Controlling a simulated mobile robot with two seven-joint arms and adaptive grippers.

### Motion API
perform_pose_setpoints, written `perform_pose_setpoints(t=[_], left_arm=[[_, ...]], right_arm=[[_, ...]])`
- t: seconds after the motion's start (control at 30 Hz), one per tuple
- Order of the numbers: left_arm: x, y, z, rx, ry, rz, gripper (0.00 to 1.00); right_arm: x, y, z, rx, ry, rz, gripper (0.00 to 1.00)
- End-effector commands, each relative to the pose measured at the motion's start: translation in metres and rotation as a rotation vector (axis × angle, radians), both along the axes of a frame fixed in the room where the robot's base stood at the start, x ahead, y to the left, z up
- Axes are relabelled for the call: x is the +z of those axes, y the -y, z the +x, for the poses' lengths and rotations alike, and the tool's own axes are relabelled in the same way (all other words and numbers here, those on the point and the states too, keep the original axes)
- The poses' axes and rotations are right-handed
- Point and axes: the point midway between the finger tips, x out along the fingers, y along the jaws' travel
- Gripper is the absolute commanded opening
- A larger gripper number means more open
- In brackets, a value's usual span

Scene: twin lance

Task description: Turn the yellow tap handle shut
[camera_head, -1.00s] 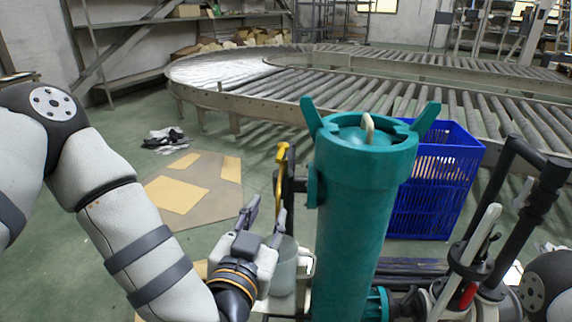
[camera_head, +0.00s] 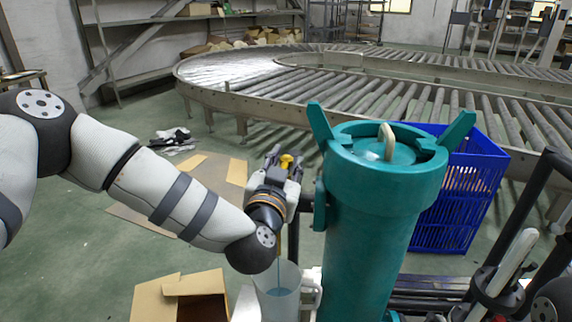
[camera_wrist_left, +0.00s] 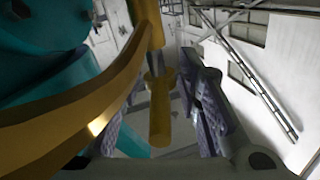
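The yellow tap handle (camera_head: 288,161) shows between the fingers of my left gripper (camera_head: 281,157), just left of the teal cylinder. In the left wrist view, the handle (camera_wrist_left: 160,112) hangs between the two fingers, with a visible gap on the right finger's side. My left gripper (camera_wrist_left: 162,100) is open around it. A large curved yellow part (camera_wrist_left: 85,110) of the tap fills the left of that view. A thin blue stream runs down into a clear pitcher (camera_head: 277,303) that holds some water. The tap's spout is hidden behind my wrist. My right gripper is out of view.
The teal cylinder (camera_head: 368,235) stands close to the right of my left gripper. A blue crate (camera_head: 462,190) is behind it. An open cardboard box (camera_head: 165,303) sits at the bottom left. A roller conveyor (camera_head: 400,100) crosses the back. Black bars stand at the right.

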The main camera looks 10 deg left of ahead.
Motion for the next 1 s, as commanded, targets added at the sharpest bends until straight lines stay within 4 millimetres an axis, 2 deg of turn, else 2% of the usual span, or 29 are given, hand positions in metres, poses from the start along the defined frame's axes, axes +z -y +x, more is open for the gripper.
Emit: perform_pose_setpoints(t=[0.2, 0.33, 0.67, 1.0], left_arm=[[0.0008, 0.0, 0.0003, 0.0, 0.001, 0.0, 0.29], [0.0007, -0.0001, 0.0002, 0.0, 0.001, 0.0, 0.0], [0.0018, -0.0016, 0.0003, -0.017, 0.003, 0.002, 0.0], [0.0041, -0.0045, 0.0007, -0.217, 0.006, 0.004, 0.0]], right_arm=[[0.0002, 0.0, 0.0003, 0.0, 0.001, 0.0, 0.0], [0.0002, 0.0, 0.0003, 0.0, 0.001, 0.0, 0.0], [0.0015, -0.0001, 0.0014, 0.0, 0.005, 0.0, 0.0], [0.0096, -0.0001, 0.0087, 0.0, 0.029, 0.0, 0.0]])
